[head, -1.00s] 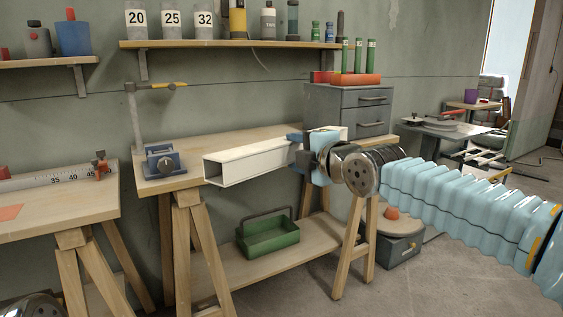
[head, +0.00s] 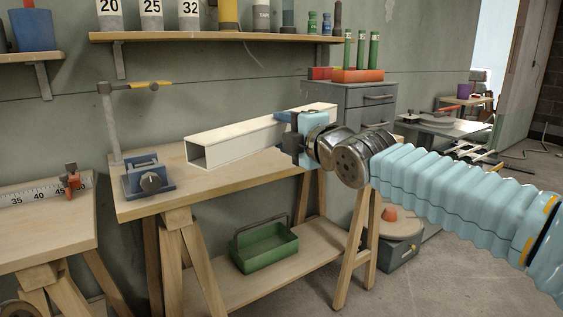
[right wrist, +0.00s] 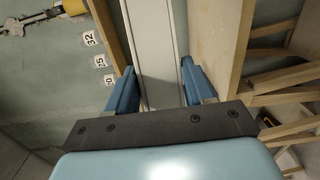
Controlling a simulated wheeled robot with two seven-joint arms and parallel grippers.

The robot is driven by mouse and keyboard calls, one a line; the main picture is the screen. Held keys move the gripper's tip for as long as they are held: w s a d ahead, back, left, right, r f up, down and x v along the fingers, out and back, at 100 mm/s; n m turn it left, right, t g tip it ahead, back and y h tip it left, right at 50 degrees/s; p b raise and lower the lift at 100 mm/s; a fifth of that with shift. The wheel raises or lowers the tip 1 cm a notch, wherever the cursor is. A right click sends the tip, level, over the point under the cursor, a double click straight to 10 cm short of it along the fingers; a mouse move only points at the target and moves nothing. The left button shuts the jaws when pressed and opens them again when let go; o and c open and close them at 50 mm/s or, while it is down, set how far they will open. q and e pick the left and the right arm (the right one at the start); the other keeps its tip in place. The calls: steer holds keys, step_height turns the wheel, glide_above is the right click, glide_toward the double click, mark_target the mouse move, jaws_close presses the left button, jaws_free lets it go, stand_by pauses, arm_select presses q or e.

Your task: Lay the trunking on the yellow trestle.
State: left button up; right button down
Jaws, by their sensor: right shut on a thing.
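The trunking (head: 240,142) is a long white hollow rectangular channel with an open near end. It lies level over the wooden workbench in the head view; I cannot tell whether it touches the top. My right gripper (head: 296,136) is shut on it near its right end, and the fingers hide part of it. In the right wrist view the trunking (right wrist: 152,40) runs between the blue fingers (right wrist: 160,86). My left gripper is not in view.
A wall shelf (head: 200,37) hangs above. A grey drawer cabinet (head: 365,100) stands behind. A green tray (head: 264,248) sits on the lower board.

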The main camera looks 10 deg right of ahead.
mark_target(288, 127)
steer(key=w+p, duration=0.1)
steer(key=p, duration=0.1)
steer(key=w+d+p, duration=0.1)
steer(key=w+p, duration=0.1)
steer(key=shift+d, duration=0.1)
steer(key=shift+w+d+f+p, duration=0.3)
steer(key=shift+w+f, duration=0.15)
steer(key=shift+w, duration=0.2)
steer(key=shift+w+d+f+p, duration=0.15)
steer(key=shift+w+f+p, duration=0.1)
steer(key=shift+w+f, duration=0.25)
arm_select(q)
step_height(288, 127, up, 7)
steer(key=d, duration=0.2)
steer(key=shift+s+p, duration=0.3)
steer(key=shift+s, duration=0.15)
arm_select(e)
steer(key=w+f, duration=0.2)
steer(key=f, duration=0.1)
steer(key=w+d+f, duration=0.1)
steer(key=w+f, duration=0.1)
steer(key=f, duration=0.2)
steer(key=w+d+f, duration=0.1)
steer(key=w+f, duration=0.1)
steer(key=f, duration=0.1)
steer(key=shift+w+d+f, duration=0.1)
steer(key=shift+w+f, duration=0.1)
steer(key=shift+w, duration=0.15)
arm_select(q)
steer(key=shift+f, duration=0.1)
